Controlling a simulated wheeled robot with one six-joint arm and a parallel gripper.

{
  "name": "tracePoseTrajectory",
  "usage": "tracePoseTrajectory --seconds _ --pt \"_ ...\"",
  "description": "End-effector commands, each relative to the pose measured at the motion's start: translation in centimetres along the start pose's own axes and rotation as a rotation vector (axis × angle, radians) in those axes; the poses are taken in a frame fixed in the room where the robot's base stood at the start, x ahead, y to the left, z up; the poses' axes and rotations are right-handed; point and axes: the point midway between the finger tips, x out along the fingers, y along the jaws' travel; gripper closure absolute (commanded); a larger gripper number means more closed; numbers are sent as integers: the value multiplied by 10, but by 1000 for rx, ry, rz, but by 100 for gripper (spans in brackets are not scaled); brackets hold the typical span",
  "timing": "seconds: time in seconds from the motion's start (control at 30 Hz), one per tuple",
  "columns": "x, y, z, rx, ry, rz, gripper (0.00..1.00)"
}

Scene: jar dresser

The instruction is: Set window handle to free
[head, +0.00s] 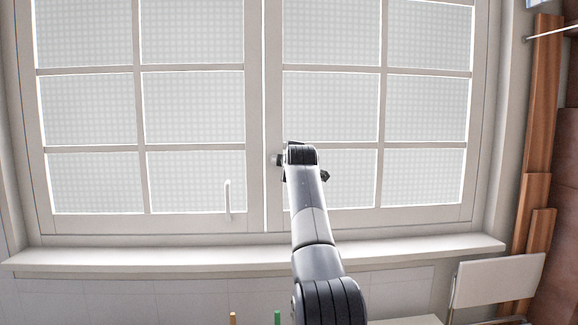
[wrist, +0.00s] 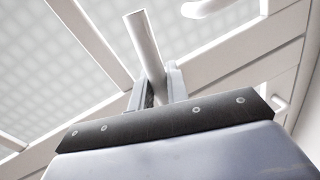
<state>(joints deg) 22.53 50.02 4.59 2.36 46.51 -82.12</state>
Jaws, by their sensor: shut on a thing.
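The window handle (wrist: 143,42) is a pale grey lever in the wrist view. It runs from the top centre down between the two fingers of my gripper (wrist: 157,87). My gripper is shut on it, with a finger on each side. In the head view my gripper (head: 284,161) is at the middle frame of the window (head: 258,120), at the end of my arm. There the arm and gripper mostly hide the held handle.
A second white handle (head: 228,197) stands upright on the lower left sash. A white sill (head: 190,258) runs below the window. A pale chair back (head: 497,280) and brown wooden boards (head: 541,110) are at the right. Green and orange tips show at the bottom edge.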

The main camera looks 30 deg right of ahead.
Motion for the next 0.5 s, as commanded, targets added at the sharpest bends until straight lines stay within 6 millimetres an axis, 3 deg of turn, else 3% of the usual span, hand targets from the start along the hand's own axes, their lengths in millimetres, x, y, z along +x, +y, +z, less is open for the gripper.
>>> tracePoseTrajectory --seconds 0.43,0.47,0.5 --pt "0 1 0 -11 -2 2 100" --pt "0 1 0 -11 -2 2 82" --pt "-1 1 0 -11 -2 2 79"
